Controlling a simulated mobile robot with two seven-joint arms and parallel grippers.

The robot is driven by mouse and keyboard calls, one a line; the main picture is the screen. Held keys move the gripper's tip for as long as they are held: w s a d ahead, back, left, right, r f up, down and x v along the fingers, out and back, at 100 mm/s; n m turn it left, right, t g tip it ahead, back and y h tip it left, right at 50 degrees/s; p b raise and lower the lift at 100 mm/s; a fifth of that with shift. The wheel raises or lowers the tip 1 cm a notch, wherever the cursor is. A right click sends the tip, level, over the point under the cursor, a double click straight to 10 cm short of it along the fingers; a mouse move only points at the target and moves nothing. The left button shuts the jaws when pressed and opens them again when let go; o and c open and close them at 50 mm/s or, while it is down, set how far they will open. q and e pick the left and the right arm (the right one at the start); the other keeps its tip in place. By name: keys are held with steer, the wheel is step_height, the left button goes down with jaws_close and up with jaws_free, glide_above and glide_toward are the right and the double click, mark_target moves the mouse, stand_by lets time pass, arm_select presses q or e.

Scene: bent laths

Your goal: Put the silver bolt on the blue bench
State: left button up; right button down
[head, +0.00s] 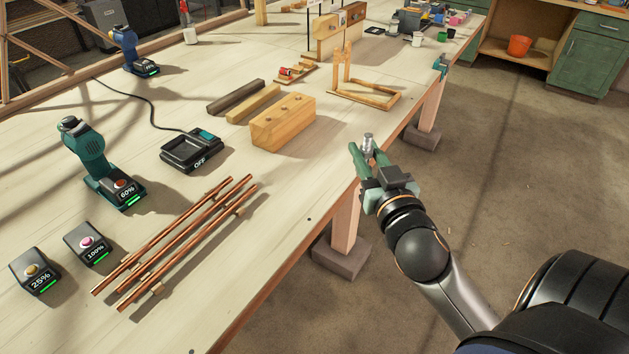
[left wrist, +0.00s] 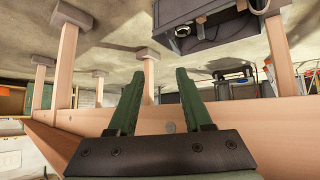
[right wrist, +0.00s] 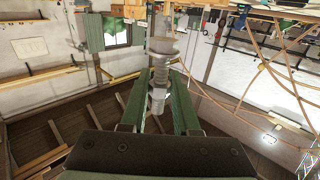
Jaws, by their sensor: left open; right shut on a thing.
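The silver bolt (head: 368,141) stands up between the green fingers of my right gripper (head: 366,153), which is shut on it just off the right edge of the pale wooden workbench. In the right wrist view the bolt (right wrist: 160,72) is upright, with its thread and the gripper fingers (right wrist: 157,95) around it. My left gripper (left wrist: 160,78) shows only in the left wrist view, open with nothing between its fingers. I cannot make out a blue bench for certain in any view.
The workbench (head: 285,190) carries copper pipes (head: 172,245), a drilled wood block (head: 283,123), a charger (head: 190,150), drills and battery packs. A wooden frame (head: 365,92) stands near its right edge. Open floor (head: 510,160) lies to the right, with green cabinets (head: 592,60) beyond.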

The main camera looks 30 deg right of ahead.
arm_select(q)
steer(key=shift+f, duration=0.1)
arm_select(e)
steer(key=w+f+b, duration=0.1)
steer(key=w+f, duration=0.1)
steer(key=w, duration=0.2)
steer(key=w+f+b, duration=0.2)
steer(key=w+f, duration=0.1)
steer(key=w, duration=0.1)
steer(key=w+a+f+b, duration=0.1)
steer(key=w+f+b, duration=0.1)
steer(key=w+f, duration=0.1)
steer(key=shift+w+f, duration=0.2)
steer(key=shift+w, duration=0.65)
steer(key=shift+w+f, duration=0.15)
steer(key=shift+f, duration=0.05)
steer(key=f, duration=0.1)
steer(key=w+f+b, duration=0.1)
steer(key=f, duration=0.1)
steer(key=shift+a+f, duration=0.1)
steer(key=shift+f, duration=0.3)
arm_select(q)
steer(key=shift+h, duration=0.3)
steer(key=f, duration=0.1)
steer(key=d+f, duration=0.1)
steer(key=w+d+f, duration=0.1)
steer(key=f, duration=0.1)
steer(key=shift+w+f, duration=0.1)
